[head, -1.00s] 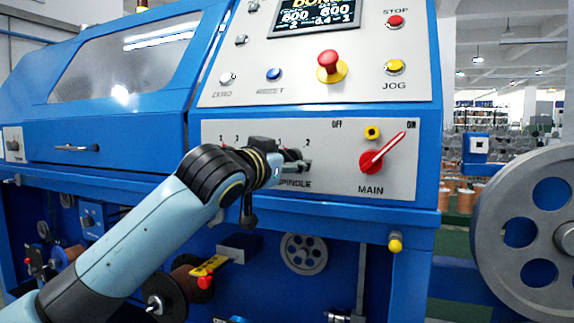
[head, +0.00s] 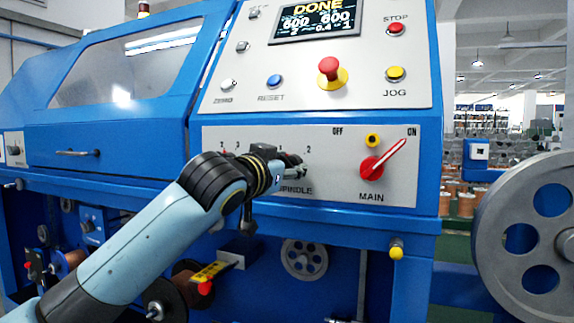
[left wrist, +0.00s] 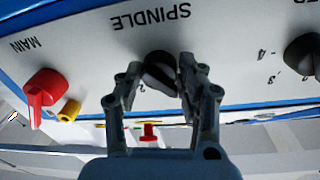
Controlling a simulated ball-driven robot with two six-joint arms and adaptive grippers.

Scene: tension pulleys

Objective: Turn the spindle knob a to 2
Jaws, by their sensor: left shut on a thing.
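The spindle knob (left wrist: 160,72) is a black knob on the light panel, under the SPINDLE label in the left wrist view, which shows the panel upside down. My left gripper (left wrist: 157,88) has one grey finger on each side of the knob and is shut on it. In the head view my left gripper (head: 291,170) reaches the panel from the left and hides most of the knob. The number 2 (head: 309,150) shows just right of the gripper. I cannot tell which number the knob points at. My right gripper is not in view.
The red MAIN switch (head: 372,167) is right of my gripper, pointing to ON. A second black knob (left wrist: 303,54) is on the spindle knob's other side. The red emergency button (head: 328,68) and display (head: 317,22) reading DONE are above. A large grey wheel (head: 490,215) stands right.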

